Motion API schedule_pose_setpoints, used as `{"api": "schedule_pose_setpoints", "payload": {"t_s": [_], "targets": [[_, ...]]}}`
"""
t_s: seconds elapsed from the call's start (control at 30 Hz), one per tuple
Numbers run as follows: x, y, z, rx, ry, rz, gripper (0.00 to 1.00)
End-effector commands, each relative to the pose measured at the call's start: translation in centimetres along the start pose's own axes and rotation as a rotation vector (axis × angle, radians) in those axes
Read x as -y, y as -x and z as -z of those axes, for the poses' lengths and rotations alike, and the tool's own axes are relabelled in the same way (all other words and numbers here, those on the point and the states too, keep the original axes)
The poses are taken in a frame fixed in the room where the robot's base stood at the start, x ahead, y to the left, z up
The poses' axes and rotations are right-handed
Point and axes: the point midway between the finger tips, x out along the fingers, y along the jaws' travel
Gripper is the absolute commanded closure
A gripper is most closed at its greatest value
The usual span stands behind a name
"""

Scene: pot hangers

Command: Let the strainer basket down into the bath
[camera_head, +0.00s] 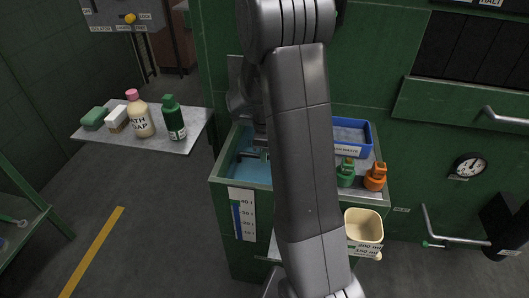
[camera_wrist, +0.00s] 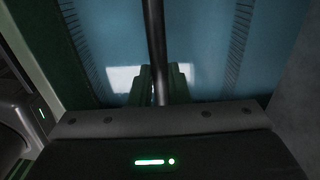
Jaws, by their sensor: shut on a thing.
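The bath (camera_head: 228,170) is an open green tank with blue liquid, left of my arm in the head view. The blue liquid (camera_wrist: 205,45) fills most of the wrist view, with rows of dark marks on both sides. My gripper (camera_wrist: 160,80) is shut on a thin dark rod (camera_wrist: 155,40), which runs up the picture between the fingers. The rod looks like the strainer basket's handle. The basket itself cannot be made out, so its depth in the bath cannot be told. In the head view my arm hides most of the gripper.
A blue tray (camera_head: 352,132), a green bottle (camera_head: 346,172) and an orange bottle (camera_head: 375,177) stand right of the bath. A cream container (camera_head: 363,228) is in front. A side shelf (camera_head: 190,140) at left holds soap and bottles.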

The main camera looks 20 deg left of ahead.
Motion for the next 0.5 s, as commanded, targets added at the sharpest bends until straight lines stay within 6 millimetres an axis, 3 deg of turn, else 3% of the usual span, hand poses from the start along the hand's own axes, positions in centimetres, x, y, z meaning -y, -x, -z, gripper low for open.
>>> {"api": "schedule_pose_setpoints", "payload": {"t_s": [0.1, 0.13, 0.23, 0.5], "targets": [[0.01, -0.29, 0.00, 0.000, 0.000, 0.001, 1.00], [0.02, -0.22, -0.01, 0.000, 0.000, 0.001, 0.81], [0.01, -0.20, 0.00, 0.000, 0.000, 0.000, 0.61], [-0.02, -0.23, 0.01, 0.000, 0.000, -0.001, 0.59]]}}
